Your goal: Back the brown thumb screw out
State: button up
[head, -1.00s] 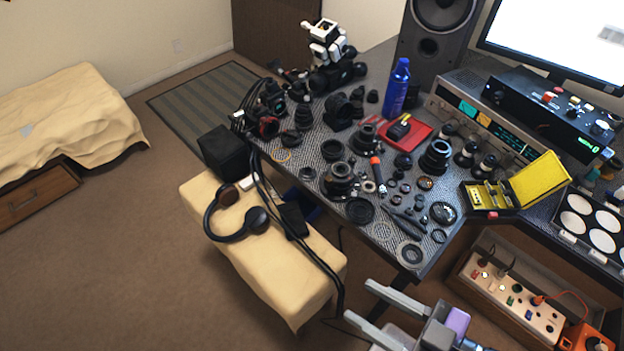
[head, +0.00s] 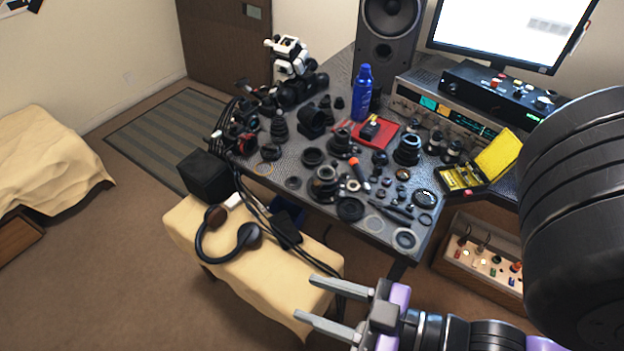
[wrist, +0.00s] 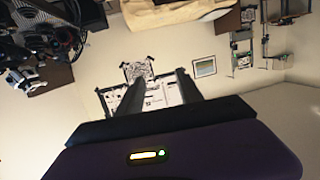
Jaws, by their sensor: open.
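The brown thumb screw cannot be made out among the small parts. Several lens parts stand on the workbench (head: 400,262), including a dark lens body (head: 325,186) near the front. My gripper is well apart from them.
A cream-covered bench (head: 270,268) with headphones (head: 222,232) stands left of my gripper. A yellow case (head: 490,165), a blue bottle (head: 362,92) and a red tray (head: 376,133) crowd the workbench. A panel box (head: 478,258) sits at right. Open floor lies lower left.

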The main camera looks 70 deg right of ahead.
jog(key=w+d+m+h+p, duration=0.35)
jog(key=w+d+h, duration=0.25)
jog(key=w+d, duration=0.9)
jog(key=w+d+f+m+g+p, duration=0.1)
jog(key=w+d+f+m+g, duration=0.3)
jog(key=d, duration=0.6)
jog(key=d+m+g+h, duration=0.1)
jog(key=d+m+g, duration=0.2)
jog(key=d+m, duration=0.55)
jog(key=w+d+f+m+g+p, duration=0.1)
jog(key=w+d+m+g, duration=0.15)
jog(key=d, duration=0.95)
jog(key=m+g+y, duration=0.6)
jog(key=m+y, duration=0.2)
jog(key=m, duration=0.1)
send_over(317, 183)
jog(key=shift+n, duration=0.25)
notch_tip(317, 183, down, 6)
jog(key=shift+d+f, duration=0.1)
jog(key=shift+f, duration=0.6)
jog(key=shift+f+p, duration=0.7)
jog(key=shift+f, duration=2.75)
grip_shut()
